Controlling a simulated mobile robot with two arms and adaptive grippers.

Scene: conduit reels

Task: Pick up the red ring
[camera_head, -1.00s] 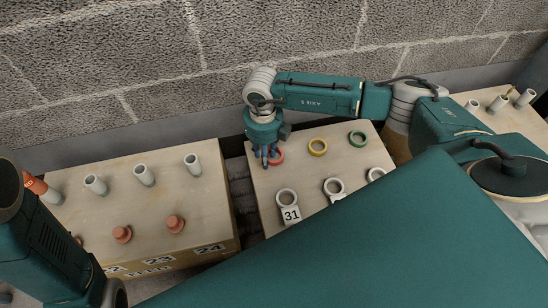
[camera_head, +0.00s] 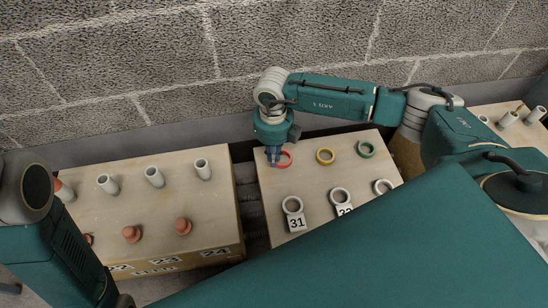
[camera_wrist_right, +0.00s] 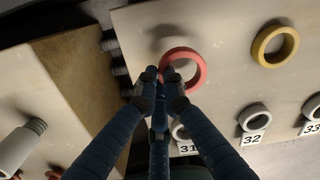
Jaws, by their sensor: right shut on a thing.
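The red ring (camera_head: 286,158) is at the left end of the coloured row on the right-hand board (camera_head: 300,178). My right gripper (camera_head: 273,158) is at the ring's left side, pointing down. In the right wrist view the fingers (camera_wrist_right: 160,84) are shut on the near left part of the red ring (camera_wrist_right: 199,58); its far right side shows clear of them. I cannot tell whether the ring touches the board. My left gripper is not visible; part of my left arm shows at the left edge.
A yellow ring (camera_head: 325,156) and a green ring (camera_head: 366,149) lie right of the red one. White rings with number tags, such as 31 (camera_head: 296,222), stand nearer. The left-hand board (camera_head: 165,205) holds grey pipes and reddish knobs. A block wall (camera_head: 240,50) rises behind.

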